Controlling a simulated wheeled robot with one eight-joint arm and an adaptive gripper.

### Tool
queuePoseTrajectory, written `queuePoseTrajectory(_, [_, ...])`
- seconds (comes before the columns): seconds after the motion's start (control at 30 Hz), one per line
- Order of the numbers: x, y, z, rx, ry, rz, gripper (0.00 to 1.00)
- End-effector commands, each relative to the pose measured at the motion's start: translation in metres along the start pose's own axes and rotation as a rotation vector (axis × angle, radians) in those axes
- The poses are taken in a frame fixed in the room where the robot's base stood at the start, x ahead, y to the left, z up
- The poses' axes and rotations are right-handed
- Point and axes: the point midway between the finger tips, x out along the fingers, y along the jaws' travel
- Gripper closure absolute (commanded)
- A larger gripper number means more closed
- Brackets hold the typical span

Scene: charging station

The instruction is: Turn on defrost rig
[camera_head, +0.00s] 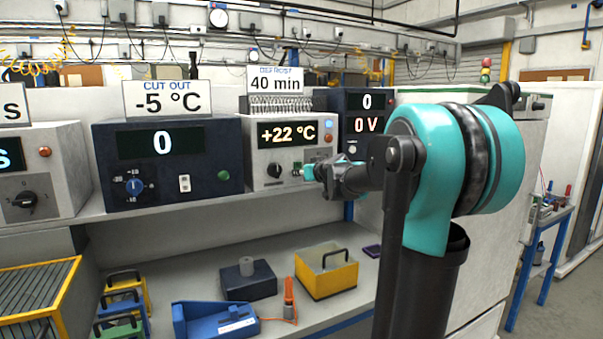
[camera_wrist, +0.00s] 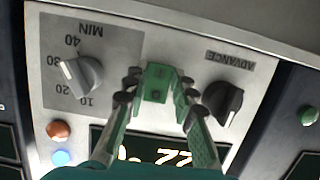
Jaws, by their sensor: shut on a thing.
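The defrost rig (camera_head: 258,178) is a light grey box on the shelf, under a "DEFROST 40 min" sign (camera_head: 275,79). Its display (camera_head: 287,133) reads +22 °C. The wrist view shows its panel upside down. A green rocker switch (camera_wrist: 157,83) sits between a minutes knob (camera_wrist: 80,76) and an ADVANCE knob (camera_wrist: 223,100). The minutes knob's pale mark lies near 30. An orange button (camera_wrist: 59,129) and a lit blue lamp (camera_wrist: 62,158) are below. My gripper (camera_wrist: 160,90) is shut on the green switch, one finger on each side; it also shows in the head view (camera_head: 314,172).
A dark cut-out unit (camera_head: 215,145) stands left of the rig and a dark voltage unit (camera_head: 365,103) right. The lower bench holds a yellow box (camera_head: 327,279), a blue tool (camera_head: 215,322) and a dark block (camera_head: 247,287). My arm hides part of the right side.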

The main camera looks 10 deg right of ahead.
Motion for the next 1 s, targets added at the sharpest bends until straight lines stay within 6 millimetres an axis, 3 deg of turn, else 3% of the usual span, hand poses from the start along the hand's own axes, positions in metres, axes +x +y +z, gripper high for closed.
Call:
queuePoseTrajectory(0.3, [0.0016, -0.0005, 0.0022, 0.002, 0.105, 0.001, 1.0])
queuePoseTrajectory(0.67, [0.0013, 0.0, 0.0026, 0.001, 0.113, 0.002, 1.0])
queuePoseTrajectory(0.7, [0.0013, 0.0, 0.0026, 0.001, 0.113, 0.002, 0.71])
queuePoseTrajectory(0.83, [0.0013, 0.0002, 0.0027, 0.001, 0.112, 0.002, 0.55])
queuePoseTrajectory(1.0, [0.0012, 0.0003, 0.0028, 0.001, 0.112, 0.003, 0.53])
